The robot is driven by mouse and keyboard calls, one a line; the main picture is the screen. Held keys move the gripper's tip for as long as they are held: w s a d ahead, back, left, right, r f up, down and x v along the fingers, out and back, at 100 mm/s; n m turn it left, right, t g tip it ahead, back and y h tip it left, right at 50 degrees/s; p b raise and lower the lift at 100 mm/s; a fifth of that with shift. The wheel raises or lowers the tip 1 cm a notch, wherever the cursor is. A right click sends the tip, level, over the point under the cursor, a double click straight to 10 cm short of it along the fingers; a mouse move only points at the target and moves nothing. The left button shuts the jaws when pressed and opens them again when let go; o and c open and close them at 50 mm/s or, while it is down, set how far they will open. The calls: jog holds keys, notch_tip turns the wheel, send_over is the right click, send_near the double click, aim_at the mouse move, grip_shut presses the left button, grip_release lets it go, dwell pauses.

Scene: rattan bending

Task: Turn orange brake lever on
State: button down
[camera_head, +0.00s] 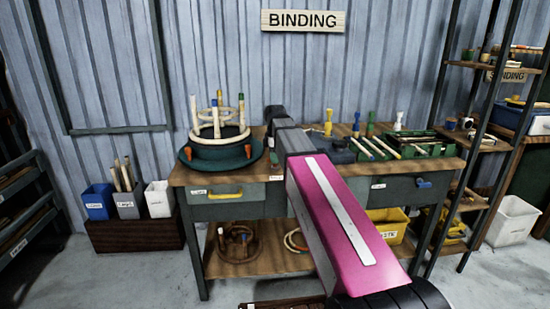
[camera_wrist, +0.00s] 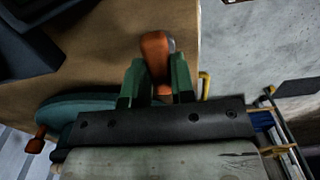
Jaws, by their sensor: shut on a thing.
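My gripper (camera_wrist: 156,82) has two green fingers, shut on an orange brake lever (camera_wrist: 157,52) in the wrist view. The rounded end of the lever sticks out past the fingertips. In the head view my pink and grey arm reaches to the workbench, and the fingers cannot be made out. There an orange lever (camera_head: 248,151) stands at the right side of a dark green round base (camera_head: 222,155), and another orange lever (camera_head: 187,153) stands at its left. A second orange lever (camera_wrist: 35,145) shows at lower left in the wrist view. How far the held lever is turned is unclear.
A pale rattan ring with upright pegs (camera_head: 219,130) sits on the base. The workbench (camera_head: 225,176) also holds a green rack of tools (camera_head: 405,148) at the right. Bins (camera_head: 100,202) stand left of it, and a shelf unit (camera_head: 480,145) stands right.

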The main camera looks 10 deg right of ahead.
jog(key=m, duration=0.8)
jog(key=shift+m, duration=0.3)
jog(key=m, duration=0.4)
jog(key=shift+m, duration=0.3)
jog(key=m, duration=0.4)
jog(key=shift+m, duration=0.3)
jog(key=c, duration=1)
grip_release()
jog(key=shift+o, duration=0.2)
